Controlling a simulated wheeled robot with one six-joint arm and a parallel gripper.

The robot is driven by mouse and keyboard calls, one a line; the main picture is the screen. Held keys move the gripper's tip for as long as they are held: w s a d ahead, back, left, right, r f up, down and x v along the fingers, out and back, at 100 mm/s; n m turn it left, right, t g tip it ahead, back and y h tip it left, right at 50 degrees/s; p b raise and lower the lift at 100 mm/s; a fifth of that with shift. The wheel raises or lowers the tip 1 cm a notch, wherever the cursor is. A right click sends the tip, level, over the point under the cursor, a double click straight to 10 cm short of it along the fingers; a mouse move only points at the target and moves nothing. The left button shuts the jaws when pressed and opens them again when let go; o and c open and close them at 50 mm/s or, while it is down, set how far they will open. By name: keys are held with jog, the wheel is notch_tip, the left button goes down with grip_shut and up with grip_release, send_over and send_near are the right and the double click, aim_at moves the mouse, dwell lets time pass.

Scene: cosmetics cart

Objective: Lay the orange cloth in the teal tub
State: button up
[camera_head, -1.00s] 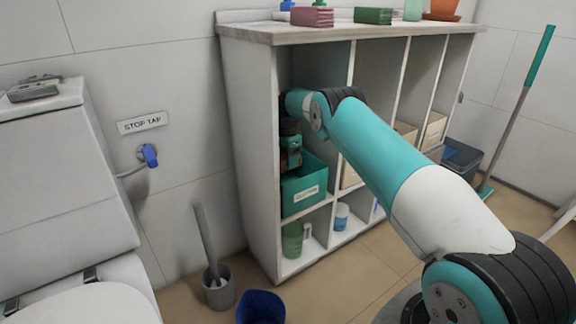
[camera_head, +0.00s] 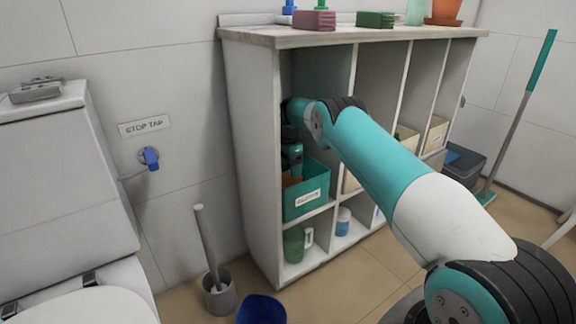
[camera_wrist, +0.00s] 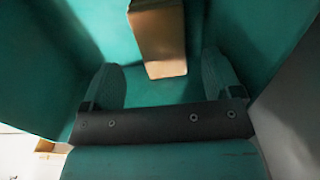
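The teal tub (camera_head: 290,206) sits in the left column of the white shelf unit, with a pale label on its front. My gripper (camera_wrist: 161,60) points down into it. In the wrist view its two dark teal fingers are spread apart, inside the tub walls. The orange cloth (camera_wrist: 158,38) shows as a folded, block-like orange-brown piece between and beyond the fingers, with a gap on each side. It appears to be within the tub; whether it rests on the bottom I cannot tell. In the head view my wrist hides most of the tub's inside.
The white shelf unit (camera_head: 258,150) closely surrounds my wrist with its side wall, divider and top. Cream boxes (camera_head: 437,134) stand in compartments to the right. A green mug (camera_head: 294,244) is below the tub. A toilet brush (camera_head: 207,245) and blue bucket (camera_head: 262,309) stand on the floor.

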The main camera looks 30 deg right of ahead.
aim_at(288, 175)
notch_tip(288, 175, up, 9)
jog(key=p, duration=0.3)
